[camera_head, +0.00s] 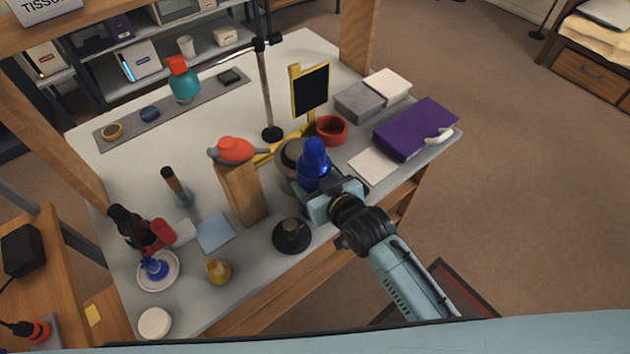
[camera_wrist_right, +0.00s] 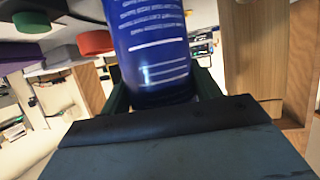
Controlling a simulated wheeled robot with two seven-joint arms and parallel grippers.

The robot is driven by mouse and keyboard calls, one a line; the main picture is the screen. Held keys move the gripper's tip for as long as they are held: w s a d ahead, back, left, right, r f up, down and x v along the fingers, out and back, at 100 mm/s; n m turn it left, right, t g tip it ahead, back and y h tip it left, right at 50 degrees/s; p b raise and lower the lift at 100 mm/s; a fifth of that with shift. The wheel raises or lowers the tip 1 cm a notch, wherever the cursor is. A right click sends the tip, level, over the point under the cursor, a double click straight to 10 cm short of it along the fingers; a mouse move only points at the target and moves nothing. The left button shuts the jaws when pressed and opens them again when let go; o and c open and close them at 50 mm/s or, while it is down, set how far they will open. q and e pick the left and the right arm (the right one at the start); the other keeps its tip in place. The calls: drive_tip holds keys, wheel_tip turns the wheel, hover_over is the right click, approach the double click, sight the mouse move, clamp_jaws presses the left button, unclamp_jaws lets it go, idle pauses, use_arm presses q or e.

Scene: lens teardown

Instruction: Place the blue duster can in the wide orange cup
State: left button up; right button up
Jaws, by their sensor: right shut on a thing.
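The blue duster can (camera_head: 314,160) is held upright in my right gripper (camera_head: 322,186), near the right part of the workbench. In the right wrist view the can (camera_wrist_right: 150,45) shows white print and stands between the two dark green fingers, which are shut on it. The wide orange cup (camera_head: 331,129), red-orange in the picture, stands just behind the can and slightly right of it, apart from the gripper. What appears to be the cup also shows left of the can in the right wrist view (camera_wrist_right: 95,42). My left gripper is in neither view.
A grey round object (camera_head: 289,155) is partly hidden behind the can. A wooden block (camera_head: 242,195) and a dark conical piece (camera_head: 291,236) stand to the left. A yellow-framed black panel (camera_head: 310,88) rises behind the cup. A purple box (camera_head: 415,128) lies to the right.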

drive_tip(key=o, duration=1.3)
drive_tip(key=shift+f, duration=0.1)
drive_tip(key=shift+c, duration=0.2)
drive_tip(key=shift+s+r, duration=0.15)
drive_tip(key=shift+r, duration=0.05)
drive_tip(key=p+v, duration=0.1)
drive_tip(key=v, duration=1)
drive_tip(key=shift+s+d+r, duration=0.2)
drive_tip(key=shift+s, duration=0.05)
